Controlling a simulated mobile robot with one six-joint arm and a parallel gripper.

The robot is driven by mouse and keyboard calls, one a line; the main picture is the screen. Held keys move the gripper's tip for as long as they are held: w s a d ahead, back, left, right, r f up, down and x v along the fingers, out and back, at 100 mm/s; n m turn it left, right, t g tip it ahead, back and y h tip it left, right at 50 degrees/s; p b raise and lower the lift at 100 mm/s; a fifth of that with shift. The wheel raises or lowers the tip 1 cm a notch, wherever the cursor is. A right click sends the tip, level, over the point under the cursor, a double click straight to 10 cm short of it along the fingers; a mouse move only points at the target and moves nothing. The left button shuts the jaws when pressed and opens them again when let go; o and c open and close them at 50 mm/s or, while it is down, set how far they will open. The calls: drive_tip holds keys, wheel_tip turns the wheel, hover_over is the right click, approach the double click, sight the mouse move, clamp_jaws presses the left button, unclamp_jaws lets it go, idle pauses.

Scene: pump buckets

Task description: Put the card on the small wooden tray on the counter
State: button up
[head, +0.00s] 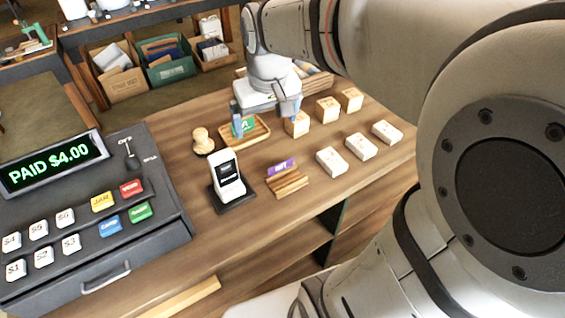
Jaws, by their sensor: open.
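A green card (248,124) with a white mark is at the small wooden tray (262,136) on the counter. It appears to rest on the tray, partly hidden behind a finger of my gripper. My gripper (266,124) is open above the tray, with one blue-grey finger at the card's left side and the other to the right, near a wooden block. Whether a finger touches the card I cannot tell.
A card terminal (227,176) and a wooden stand (288,183) with a purple card (282,167) are in front. A wooden stamp (202,140) is left of the tray. Several small boxes (361,147) stand at right. A register (85,220) reads "PAID $4.00".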

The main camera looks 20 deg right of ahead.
drive_tip(key=s+f+t, duration=0.1)
drive_tip(key=s+f, duration=0.2)
drive_tip(key=s, duration=0.8)
drive_tip(key=shift+a+f+m, duration=0.15)
drive_tip(key=shift+m, duration=0.15)
drive_tip(key=shift+s, duration=0.1)
idle(0.3)
